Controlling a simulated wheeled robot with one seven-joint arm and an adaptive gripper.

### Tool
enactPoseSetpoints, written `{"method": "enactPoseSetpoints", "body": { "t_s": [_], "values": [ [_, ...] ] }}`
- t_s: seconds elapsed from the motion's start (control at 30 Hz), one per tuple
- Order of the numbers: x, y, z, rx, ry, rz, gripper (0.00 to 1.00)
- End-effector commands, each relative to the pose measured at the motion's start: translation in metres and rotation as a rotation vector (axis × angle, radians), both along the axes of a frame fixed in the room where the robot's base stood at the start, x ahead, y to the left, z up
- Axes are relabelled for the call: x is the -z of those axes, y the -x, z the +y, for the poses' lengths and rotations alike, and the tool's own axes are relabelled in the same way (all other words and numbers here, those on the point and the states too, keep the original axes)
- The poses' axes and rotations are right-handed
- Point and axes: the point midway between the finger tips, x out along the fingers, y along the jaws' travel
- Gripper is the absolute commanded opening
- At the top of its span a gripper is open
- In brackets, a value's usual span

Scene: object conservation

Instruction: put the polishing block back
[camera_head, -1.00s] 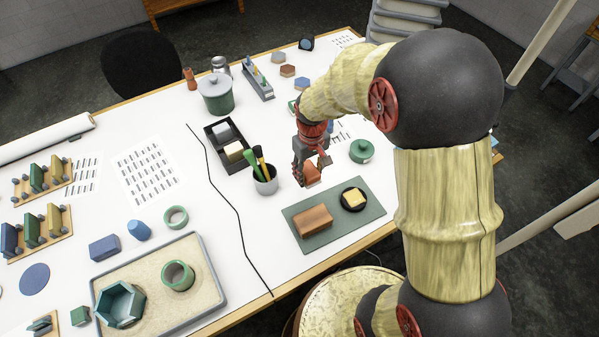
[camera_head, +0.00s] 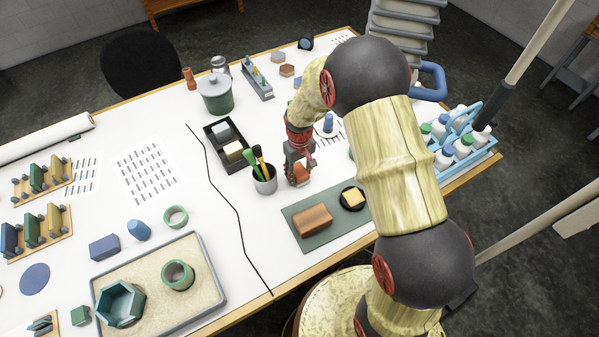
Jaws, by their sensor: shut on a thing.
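My gripper (camera_head: 300,169) is shut on a small orange-brown block (camera_head: 301,177), which seems to be the polishing block. The fingers partly hide it. It is held over the white table, just right of the pencil cup; the gap beneath it is hard to judge. A black tray (camera_head: 239,168) stands to the left, beyond the cup. It holds a grey block (camera_head: 221,131) and a cream block (camera_head: 233,151), and its near end looks empty.
A metal cup (camera_head: 265,183) with upright tools stands between my gripper and the tray. A green mat (camera_head: 336,229) with a brown block (camera_head: 313,220) and a black dish (camera_head: 353,207) lies in front. A blue bottle crate (camera_head: 476,155) is at the right. A black cord crosses the table.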

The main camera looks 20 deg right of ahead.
Motion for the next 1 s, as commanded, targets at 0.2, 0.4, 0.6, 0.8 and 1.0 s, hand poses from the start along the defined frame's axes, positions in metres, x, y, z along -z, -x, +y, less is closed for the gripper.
{"method": "enactPoseSetpoints", "body": {
  "t_s": [0.2, 0.4, 0.6, 0.8, 1.0],
  "values": [
    [0.0021, 0.0002, 0.0000, 0.000, 0.000, 0.000, 0.23],
    [0.0028, 0.0004, -0.0001, 0.000, 0.000, 0.000, 0.51],
    [0.0026, 0.0004, -0.0001, 0.000, 0.000, 0.000, 0.62],
    [0.0026, 0.0004, -0.0001, 0.000, 0.000, 0.000, 0.62],
    [-0.0055, -0.0005, 0.0000, 0.000, 0.000, -0.002, 0.62]
  ]
}}
